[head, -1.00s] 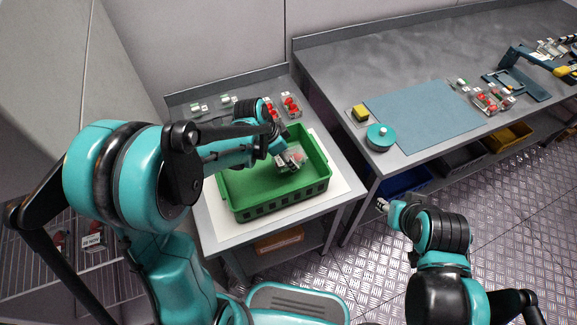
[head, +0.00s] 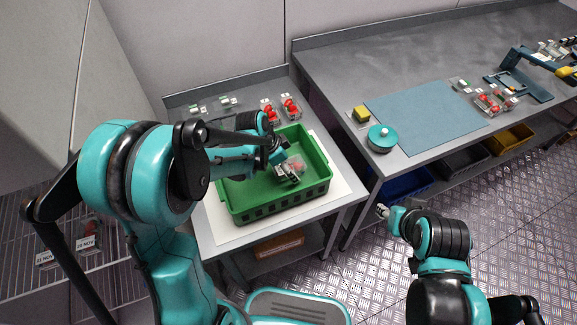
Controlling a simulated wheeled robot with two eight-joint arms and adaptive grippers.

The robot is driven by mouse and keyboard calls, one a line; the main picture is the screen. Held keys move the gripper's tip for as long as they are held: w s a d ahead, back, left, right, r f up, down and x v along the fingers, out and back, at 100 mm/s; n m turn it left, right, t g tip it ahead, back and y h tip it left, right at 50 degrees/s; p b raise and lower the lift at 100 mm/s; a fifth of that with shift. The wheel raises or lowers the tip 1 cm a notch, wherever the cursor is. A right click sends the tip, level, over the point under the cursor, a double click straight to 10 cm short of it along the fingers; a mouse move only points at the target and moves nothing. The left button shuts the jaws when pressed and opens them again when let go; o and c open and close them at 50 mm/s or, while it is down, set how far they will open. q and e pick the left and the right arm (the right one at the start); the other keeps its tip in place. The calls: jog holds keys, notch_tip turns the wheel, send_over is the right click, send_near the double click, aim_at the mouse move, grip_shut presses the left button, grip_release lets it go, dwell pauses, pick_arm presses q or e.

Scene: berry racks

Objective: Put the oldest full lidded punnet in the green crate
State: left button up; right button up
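The green crate (head: 282,202) stands on a white mat on the small left table. My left gripper (head: 290,176) is inside the crate area, pointing down at its right part. A clear punnet with red berries (head: 298,166) is right at its fingers, inside the crate's outline. Whether the fingers grip it or only touch it is too small to tell. My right gripper (head: 382,211) hangs over the floor in front of the large table, away from all punnets; its finger opening is too small to judge.
Two red-berry punnets (head: 281,109) and two pale ones (head: 212,104) stand behind the crate. The large table holds a blue mat (head: 425,115), a teal round tub (head: 381,138), a yellow block (head: 361,113) and more punnets (head: 493,100). A wire rack with date labels (head: 66,250) is at the left.

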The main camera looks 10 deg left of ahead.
pick_arm(q)
jog(key=shift+r, duration=0.1)
jog(key=shift+r+p, duration=0.3)
jog(key=p+v, duration=0.4)
jog(key=v, duration=0.8)
jog(key=s+a+r+n+t+y, duration=0.1)
jog(key=s+r+n+t+y, duration=0.1)
jog(key=s+n, duration=0.3)
jog(key=s+a+r+n+t+y, duration=0.1)
jog(key=s+a+r+n+t, duration=0.1)
jog(key=s+n, duration=0.4)
jog(key=shift+s+a+r+t+y, duration=0.15)
jog(key=shift+s+r+t+y, duration=0.2)
jog(key=shift+s+r, duration=0.85)
jog(key=shift+s+f, duration=0.25)
jog(key=shift+f, duration=0.05)
